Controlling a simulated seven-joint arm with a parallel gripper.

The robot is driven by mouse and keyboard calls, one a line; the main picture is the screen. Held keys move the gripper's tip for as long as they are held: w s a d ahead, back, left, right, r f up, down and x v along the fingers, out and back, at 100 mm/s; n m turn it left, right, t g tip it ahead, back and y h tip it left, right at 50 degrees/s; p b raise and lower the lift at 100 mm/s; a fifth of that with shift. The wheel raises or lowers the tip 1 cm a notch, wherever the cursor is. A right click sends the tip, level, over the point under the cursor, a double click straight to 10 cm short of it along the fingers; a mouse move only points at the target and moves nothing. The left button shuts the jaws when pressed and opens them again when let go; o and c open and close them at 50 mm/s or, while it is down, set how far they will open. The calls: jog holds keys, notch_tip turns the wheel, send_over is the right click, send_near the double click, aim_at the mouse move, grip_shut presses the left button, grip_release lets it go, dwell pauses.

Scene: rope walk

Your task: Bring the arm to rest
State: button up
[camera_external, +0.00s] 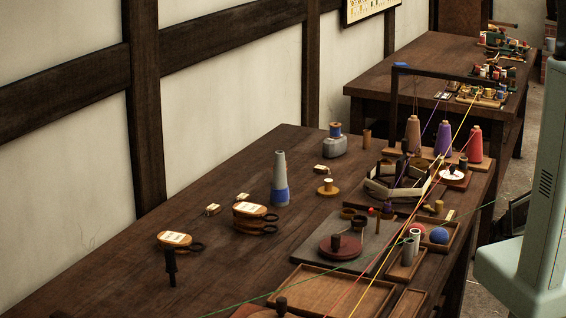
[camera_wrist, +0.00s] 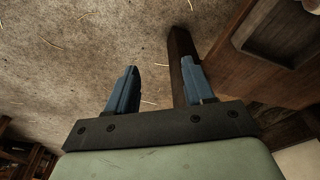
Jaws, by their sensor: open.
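My gripper (camera_wrist: 159,82) shows in the wrist view as two blue fingers held wide apart, with nothing between them. Below it in that view is the bare, straw-flecked floor, and the right finger overlaps a dark wooden table leg (camera_wrist: 181,50). In the external view only part of my pale green arm shows at the right edge, beside the table, and my gripper is out of that picture.
The long wooden table (camera_external: 110,275) carries spools, a grey and blue cone (camera_external: 280,180), a wooden tray (camera_external: 310,285) and a blue ball (camera_external: 439,236). Coloured strands cross above its right side. A second table (camera_external: 420,65) stands behind. Open floor (camera_wrist: 60,50) lies beside the table.

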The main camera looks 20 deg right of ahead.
jog(key=s+a+f+n+g, duration=0.1)
jog(key=s+a+g, duration=0.1)
jog(key=s+a, duration=0.3)
jog(key=s+a+f+n+g, duration=0.1)
jog(key=s+a+g, duration=0.2)
jog(key=s, duration=1)
jog(key=s+a+f+n+g, duration=0.1)
jog(key=s+a+g, duration=0.2)
jog(key=s+a, duration=0.6)
jog(key=shift+s+a+f+y, duration=0.2)
jog(key=shift+s+y, duration=0.2)
jog(key=shift+s, duration=0.15)
